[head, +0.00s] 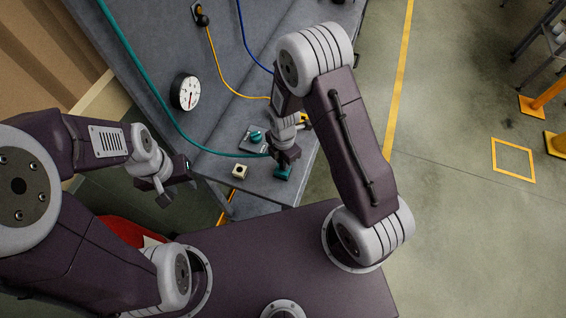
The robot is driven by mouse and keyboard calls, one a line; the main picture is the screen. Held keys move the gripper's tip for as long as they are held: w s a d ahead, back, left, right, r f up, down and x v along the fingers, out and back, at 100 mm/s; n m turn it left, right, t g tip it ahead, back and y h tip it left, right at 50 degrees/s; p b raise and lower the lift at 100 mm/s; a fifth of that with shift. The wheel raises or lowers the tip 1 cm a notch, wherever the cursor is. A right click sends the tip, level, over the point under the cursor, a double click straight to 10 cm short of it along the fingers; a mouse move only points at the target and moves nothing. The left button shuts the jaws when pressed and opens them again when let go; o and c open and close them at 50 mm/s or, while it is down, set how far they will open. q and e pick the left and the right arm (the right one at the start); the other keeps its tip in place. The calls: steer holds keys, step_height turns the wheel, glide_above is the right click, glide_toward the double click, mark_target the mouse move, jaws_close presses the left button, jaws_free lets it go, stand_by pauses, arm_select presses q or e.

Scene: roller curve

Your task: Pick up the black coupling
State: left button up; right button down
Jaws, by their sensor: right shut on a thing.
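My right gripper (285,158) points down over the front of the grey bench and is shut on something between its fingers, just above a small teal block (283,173). A teal hose (205,148) runs to this gripper; its end is hidden there. I cannot make out the black coupling between the fingers. A round black piece (202,19) sits at the top end of a yellow hose, far from both grippers; I cannot tell if it is the coupling. My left gripper (172,184) is open and empty left of the bench's front edge.
A blue hose (246,40) hangs behind. Open floor lies to the right.

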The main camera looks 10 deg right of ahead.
steer(key=shift+w+r, duration=0.1)
steer(key=shift+r, duration=0.2)
steer(key=r, duration=0.2)
steer(key=r+b, duration=0.1)
steer(key=shift+d+r, duration=0.2)
steer(key=shift+r, duration=0.2)
steer(key=s+d+r+b, duration=0.2)
steer(key=s+d+r, duration=0.35)
steer(key=d, duration=0.45)
steer(key=shift+w+a+f+b, duration=0.5)
steer(key=shift+w+a+f, duration=0.35)
steer(key=shift+a, duration=0.95)
steer(key=shift+w+a+f+b, duration=0.45)
steer(key=shift+w+a+f, duration=0.45)
steer(key=shift+a, duration=0.85)
steer(key=shift+w+a+f+b, duration=0.5)
steer(key=shift+w+a+f, duration=0.35)
steer(key=shift+a, duration=0.95)
steer(key=shift+w+r, duration=0.1)
steer(key=shift+r, duration=0.05)
